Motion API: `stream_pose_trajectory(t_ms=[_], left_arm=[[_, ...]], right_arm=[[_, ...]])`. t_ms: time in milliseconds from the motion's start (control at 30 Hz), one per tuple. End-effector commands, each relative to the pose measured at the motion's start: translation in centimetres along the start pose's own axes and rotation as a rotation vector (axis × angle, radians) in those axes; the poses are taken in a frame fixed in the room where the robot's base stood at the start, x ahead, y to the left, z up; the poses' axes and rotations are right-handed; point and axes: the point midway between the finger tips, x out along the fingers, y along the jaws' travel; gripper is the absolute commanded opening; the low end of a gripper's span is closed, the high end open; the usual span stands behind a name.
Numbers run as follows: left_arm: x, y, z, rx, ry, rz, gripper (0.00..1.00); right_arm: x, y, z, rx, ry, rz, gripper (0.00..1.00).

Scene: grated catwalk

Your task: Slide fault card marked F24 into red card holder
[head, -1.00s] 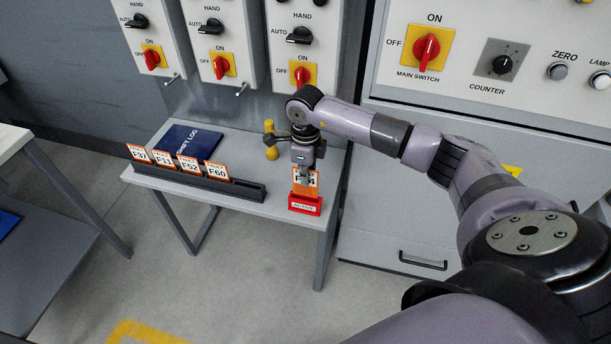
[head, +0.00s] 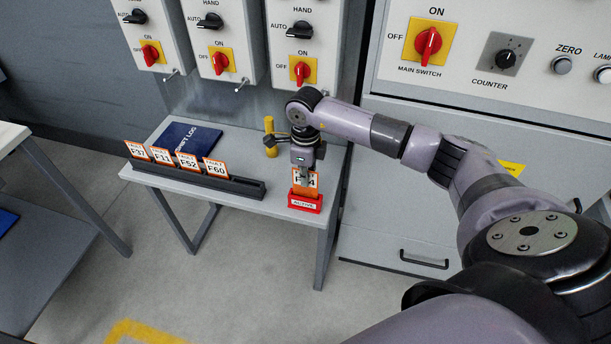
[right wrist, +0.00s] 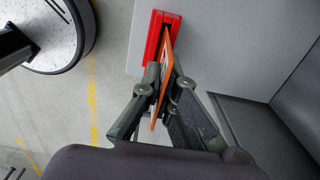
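The fault card marked F24 (head: 312,182) is orange and white, and part of its number is hidden behind my right gripper. It stands upright with its lower edge at the slot of the red card holder (head: 306,204), labelled ACTIVE. In the right wrist view, the card (right wrist: 164,80) reaches into the slot of the red holder (right wrist: 157,40); how deep it sits is hard to tell. My right gripper (head: 304,178) is above the holder. In the wrist view its fingers (right wrist: 165,78) lie close on both faces of the card. My left gripper is not in view.
A dark rack (head: 240,187) holds several other fault cards left of the holder. Switch panels (head: 300,50) rise behind. The holder is near the table's right end.

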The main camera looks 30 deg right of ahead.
Motion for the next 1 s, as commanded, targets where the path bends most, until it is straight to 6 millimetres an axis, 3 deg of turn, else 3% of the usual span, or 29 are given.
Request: stream_pose_trajectory(t_ms=[733, 1000], left_arm=[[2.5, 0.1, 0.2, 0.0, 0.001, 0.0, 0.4], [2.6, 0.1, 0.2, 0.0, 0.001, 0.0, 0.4]], right_arm=[[3.1, -0.1, 0.0, 0.001, 0.0, 0.0, 0.0], [3.3, -0.1, 0.0, 0.001, -0.001, 0.0, 0.0]])
